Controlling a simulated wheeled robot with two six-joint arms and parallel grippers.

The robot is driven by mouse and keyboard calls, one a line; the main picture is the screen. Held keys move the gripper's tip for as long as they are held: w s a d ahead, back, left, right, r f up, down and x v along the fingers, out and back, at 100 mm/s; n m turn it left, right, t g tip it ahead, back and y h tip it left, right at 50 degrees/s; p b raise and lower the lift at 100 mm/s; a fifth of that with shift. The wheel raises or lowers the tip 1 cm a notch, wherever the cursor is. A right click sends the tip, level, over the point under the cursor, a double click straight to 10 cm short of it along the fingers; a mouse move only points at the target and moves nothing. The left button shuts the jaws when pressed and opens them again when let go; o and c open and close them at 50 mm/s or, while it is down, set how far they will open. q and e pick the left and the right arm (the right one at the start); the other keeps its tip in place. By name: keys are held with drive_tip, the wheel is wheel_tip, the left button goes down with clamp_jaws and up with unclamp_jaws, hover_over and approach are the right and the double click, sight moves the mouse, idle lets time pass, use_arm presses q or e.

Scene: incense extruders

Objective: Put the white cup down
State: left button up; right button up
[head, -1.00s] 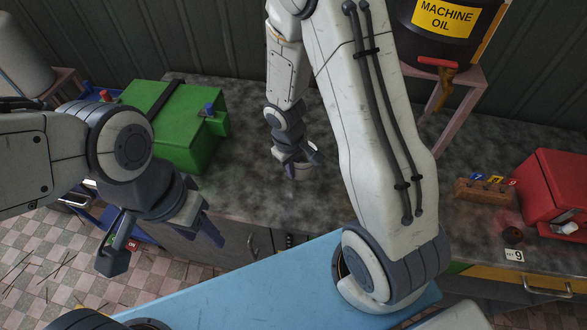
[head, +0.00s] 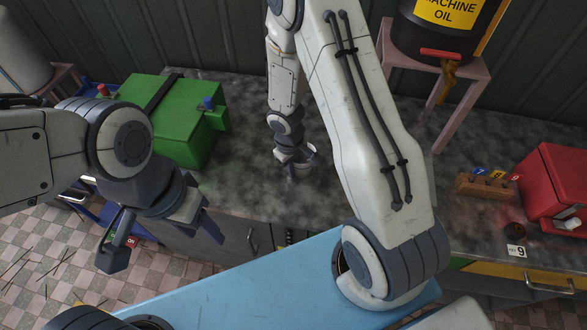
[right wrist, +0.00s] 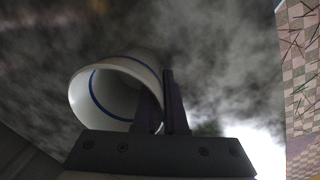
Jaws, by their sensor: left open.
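The white cup (head: 310,152) shows small beside my right gripper (head: 290,172) over the grey counter in the head view, partly hidden by the gripper. In the right wrist view the cup (right wrist: 98,93) is tilted, with its open mouth and a blue ring inside showing. One finger of my right gripper (right wrist: 163,112) is inside the cup and the other outside, pinching its wall. I cannot tell whether the cup touches the counter. My left gripper (head: 162,245) is open and empty in front of the counter's left part.
A green box (head: 170,120) stands on the counter (head: 235,180) at the left. At the right are a wooden block with coloured tags (head: 487,187) and a red box (head: 560,185). A machine oil barrel (head: 430,40) stands on a pink stand behind. The counter's middle looks clear.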

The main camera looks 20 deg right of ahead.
drive_tip(key=shift+o, duration=1.2)
